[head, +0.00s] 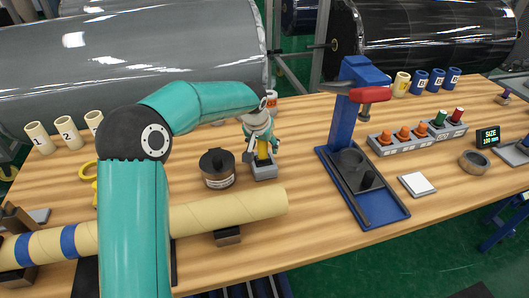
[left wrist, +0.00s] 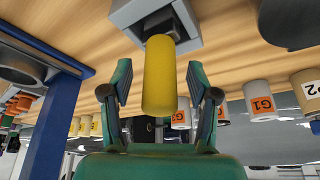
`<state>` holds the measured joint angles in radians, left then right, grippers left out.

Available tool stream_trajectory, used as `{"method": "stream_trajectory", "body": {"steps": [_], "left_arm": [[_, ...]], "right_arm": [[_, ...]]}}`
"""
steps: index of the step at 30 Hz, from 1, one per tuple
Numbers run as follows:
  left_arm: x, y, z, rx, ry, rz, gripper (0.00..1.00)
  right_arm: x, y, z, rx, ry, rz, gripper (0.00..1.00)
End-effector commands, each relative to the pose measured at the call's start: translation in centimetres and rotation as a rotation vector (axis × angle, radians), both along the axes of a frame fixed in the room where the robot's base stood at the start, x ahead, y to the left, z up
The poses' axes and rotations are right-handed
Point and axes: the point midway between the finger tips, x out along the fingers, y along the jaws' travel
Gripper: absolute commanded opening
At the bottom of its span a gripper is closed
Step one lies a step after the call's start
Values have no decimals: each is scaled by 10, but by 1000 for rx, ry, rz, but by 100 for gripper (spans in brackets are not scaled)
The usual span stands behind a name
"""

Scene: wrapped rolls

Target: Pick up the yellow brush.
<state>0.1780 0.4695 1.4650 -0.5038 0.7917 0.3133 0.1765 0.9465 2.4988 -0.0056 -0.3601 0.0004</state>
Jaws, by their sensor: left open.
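The yellow brush (head: 262,150) stands upright in a small grey holder (head: 265,173) near the middle of the wooden table. In the left wrist view its yellow handle (left wrist: 158,85) points toward the camera, and the grey holder (left wrist: 130,12) is behind it. My left gripper (head: 258,153) is at the brush from above. Its two fingers (left wrist: 158,78) are apart, one on each side of the handle, with a visible gap on both sides. The brush's lower end is hidden in the holder. My right gripper does not show.
A dark canister (head: 217,170) stands close left of the holder. A long cardboard tube (head: 235,208) lies in front. A blue stand (head: 345,125) with a red-handled tool on top is to the right. Numbered cups (head: 70,134) stand at the back left.

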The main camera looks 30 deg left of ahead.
Motion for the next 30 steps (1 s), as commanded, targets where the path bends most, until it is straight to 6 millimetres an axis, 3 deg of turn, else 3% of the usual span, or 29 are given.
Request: {"method": "stream_trajectory", "body": {"steps": [10,21,30], "left_arm": [[3,1,-8,-1,-1,1,58],[4,0,-8,-1,-1,0,0],[4,0,-7,-1,-2,-2,0]], "right_arm": [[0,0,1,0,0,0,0],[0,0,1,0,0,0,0],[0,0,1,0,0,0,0]]}}
